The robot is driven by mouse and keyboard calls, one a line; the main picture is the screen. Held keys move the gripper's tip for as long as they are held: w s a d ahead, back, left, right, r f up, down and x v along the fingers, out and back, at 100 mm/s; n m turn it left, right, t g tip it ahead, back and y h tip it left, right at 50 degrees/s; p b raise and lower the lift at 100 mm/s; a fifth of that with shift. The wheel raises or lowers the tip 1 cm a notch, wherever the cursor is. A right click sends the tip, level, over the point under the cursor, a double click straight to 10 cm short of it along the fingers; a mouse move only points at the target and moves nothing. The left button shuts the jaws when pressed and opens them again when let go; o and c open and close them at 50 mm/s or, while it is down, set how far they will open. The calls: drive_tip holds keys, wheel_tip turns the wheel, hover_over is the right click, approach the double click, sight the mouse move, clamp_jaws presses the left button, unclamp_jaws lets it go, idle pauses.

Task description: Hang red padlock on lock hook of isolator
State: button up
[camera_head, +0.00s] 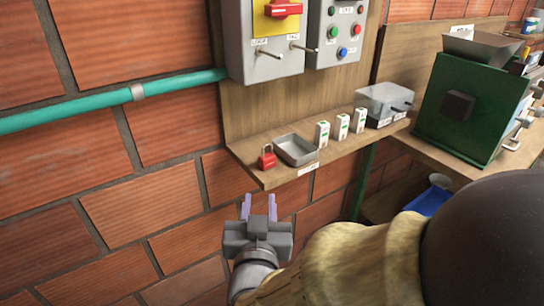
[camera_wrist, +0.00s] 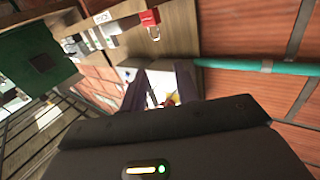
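The red padlock (camera_head: 267,157) sits on the wooden shelf near its left front corner, left of the grey tray. It also shows in the wrist view (camera_wrist: 149,17) near the top, with its pale shackle pointing down the picture. The isolator is the grey box (camera_head: 262,50) with a yellow plate and red handle (camera_head: 284,9) on the back board. Two thin metal hooks (camera_head: 270,53) stick out of its lower front. My gripper (camera_head: 259,208) is open and empty, with its two purple fingers apart, below and in front of the shelf edge. It is clear of the padlock.
A shallow grey tray (camera_head: 296,150) and several small white boxes (camera_head: 341,126) stand on the shelf right of the padlock. A control box with buttons (camera_head: 336,33) hangs beside the isolator. A teal pipe (camera_head: 110,101) runs along the brick wall. A green machine (camera_head: 470,105) stands right.

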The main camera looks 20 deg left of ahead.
drive_tip(key=p, duration=0.8)
approach(263, 152)
drive_tip(key=w, duration=0.1)
drive_tip(key=p, duration=0.1)
drive_tip(key=w+a+r, duration=0.1)
drive_tip(key=shift+w+p, duration=0.3)
drive_tip(key=shift+p, duration=0.1)
drive_tip(key=shift+f+p+x, duration=0.2)
drive_tip(key=shift+p+x, duration=0.05)
drive_tip(key=shift+x, duration=0.65)
drive_tip(key=shift+f+p+x, duration=0.15)
drive_tip(key=shift+p+x, duration=0.1)
drive_tip(key=shift+x, duration=0.6)
drive_tip(key=shift+f+p+x, duration=0.2)
drive_tip(key=shift+p+x, duration=0.05)
drive_tip(key=shift+x, duration=0.65)
drive_tip(key=shift+d, duration=0.1)
clamp_jaws()
